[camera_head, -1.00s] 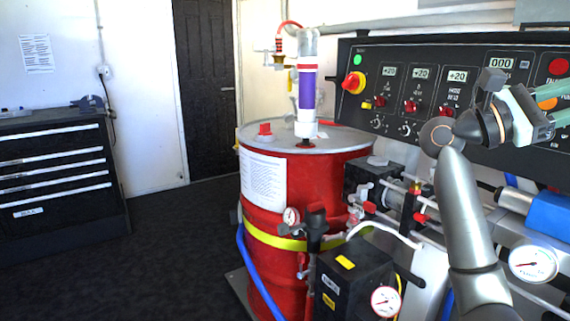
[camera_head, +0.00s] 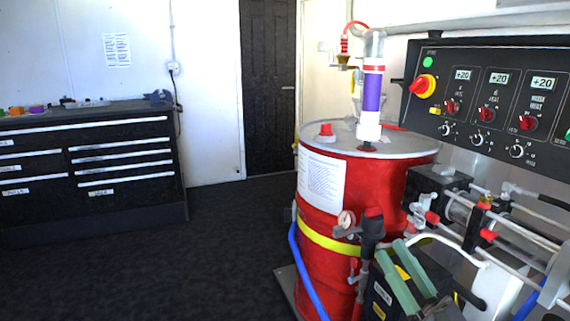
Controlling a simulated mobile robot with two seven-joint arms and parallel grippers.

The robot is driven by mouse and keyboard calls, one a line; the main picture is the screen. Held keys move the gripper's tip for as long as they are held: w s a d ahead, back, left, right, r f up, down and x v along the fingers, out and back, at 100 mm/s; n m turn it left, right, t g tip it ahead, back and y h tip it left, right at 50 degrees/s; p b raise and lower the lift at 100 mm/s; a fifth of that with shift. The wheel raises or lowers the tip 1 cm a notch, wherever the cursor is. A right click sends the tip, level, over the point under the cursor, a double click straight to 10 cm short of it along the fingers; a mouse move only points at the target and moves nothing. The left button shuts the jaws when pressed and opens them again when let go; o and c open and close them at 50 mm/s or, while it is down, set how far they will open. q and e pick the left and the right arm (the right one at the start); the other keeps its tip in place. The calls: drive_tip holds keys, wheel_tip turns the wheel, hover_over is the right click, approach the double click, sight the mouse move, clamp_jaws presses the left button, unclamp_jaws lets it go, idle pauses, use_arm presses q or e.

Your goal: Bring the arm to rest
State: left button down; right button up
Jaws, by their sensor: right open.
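My right gripper (camera_head: 402,276) shows low in the head view, right of centre, as two pale green fingers with a gap between them. The rest of my right arm is almost entirely out of view. My left gripper is not in view.
A control panel (camera_head: 492,130) with knobs and displays stands at the right, above pipes and valves. A purple-banded pump (camera_head: 371,90) rises from the drum lid. A blue hose (camera_head: 303,262) runs down its left side. A dark drawer cabinet (camera_head: 88,175) stands left; the floor between is clear.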

drive_tip(key=s+a+f+n+g+h, duration=0.3)
drive_tip(key=s+f+g, duration=0.15)
drive_tip(key=f, duration=0.65)
drive_tip(key=s+a+f+n+g+h, duration=0.25)
drive_tip(key=s+f, duration=0.35)
drive_tip(key=f, duration=0.5)
wheel_tip(320, 180, up, 4)
drive_tip(key=w+a+m+t+h, duration=0.1)
drive_tip(key=w+m+t+h, duration=0.15)
drive_tip(key=m, duration=0.35)
use_arm(q)
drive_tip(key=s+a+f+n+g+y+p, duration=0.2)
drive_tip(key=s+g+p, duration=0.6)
drive_tip(key=p, duration=1.4)
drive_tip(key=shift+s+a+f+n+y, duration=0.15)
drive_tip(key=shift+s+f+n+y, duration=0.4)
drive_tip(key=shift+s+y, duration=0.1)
use_arm(e)
drive_tip(key=s+d+f+m+g+h, duration=0.2)
drive_tip(key=s+f+m+g+h, duration=0.1)
drive_tip(key=s+g, duration=0.5)
drive_tip(key=shift+s+f, duration=0.2)
drive_tip(key=shift+s, duration=0.35)
